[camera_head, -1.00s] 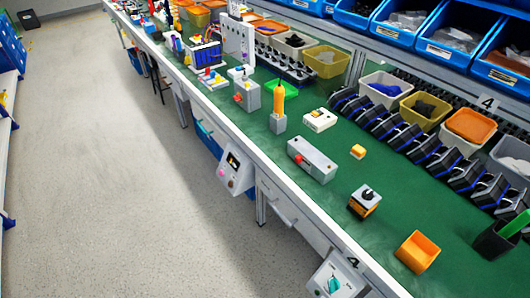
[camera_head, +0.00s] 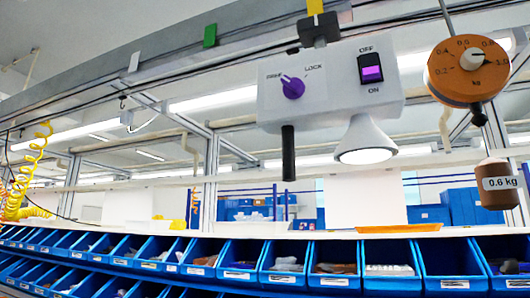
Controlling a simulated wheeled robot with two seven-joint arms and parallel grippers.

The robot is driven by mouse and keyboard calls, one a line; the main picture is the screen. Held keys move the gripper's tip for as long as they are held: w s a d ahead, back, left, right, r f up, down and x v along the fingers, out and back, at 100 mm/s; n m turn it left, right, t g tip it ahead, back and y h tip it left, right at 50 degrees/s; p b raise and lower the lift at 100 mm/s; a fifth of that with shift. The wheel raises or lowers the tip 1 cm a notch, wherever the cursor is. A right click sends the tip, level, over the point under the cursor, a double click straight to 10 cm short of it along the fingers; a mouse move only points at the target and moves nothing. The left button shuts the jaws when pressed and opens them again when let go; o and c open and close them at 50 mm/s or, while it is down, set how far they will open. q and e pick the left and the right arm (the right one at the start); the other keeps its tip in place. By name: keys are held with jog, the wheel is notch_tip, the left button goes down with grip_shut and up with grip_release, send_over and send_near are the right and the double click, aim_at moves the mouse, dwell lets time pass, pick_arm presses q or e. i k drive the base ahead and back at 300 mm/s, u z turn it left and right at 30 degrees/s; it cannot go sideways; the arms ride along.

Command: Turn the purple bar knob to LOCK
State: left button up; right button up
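The purple bar knob (camera_head: 292,87) is on the front of a light grey box (camera_head: 330,84) that hangs from an overhead rail. The bar of the knob leans to the upper left, towards a small label that looks like FREE. The LOCK label (camera_head: 314,68) is at the knob's upper right, and the bar does not point at it. Neither of my grippers shows in the head view, and nothing touches the knob.
The box also carries a purple ON/OFF rocker switch (camera_head: 371,68), a lit lamp (camera_head: 366,141) and a black rod (camera_head: 288,153) hanging below. An orange dial scale (camera_head: 467,70) with a brown 0.6 kg weight (camera_head: 496,184) hangs at the right. Blue bins (camera_head: 210,262) line the bottom.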

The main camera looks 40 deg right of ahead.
aim_at(294, 88)
jog(key=u, duration=0.05)
jog(key=k, duration=0.15)
jog(key=z, duration=1.7)
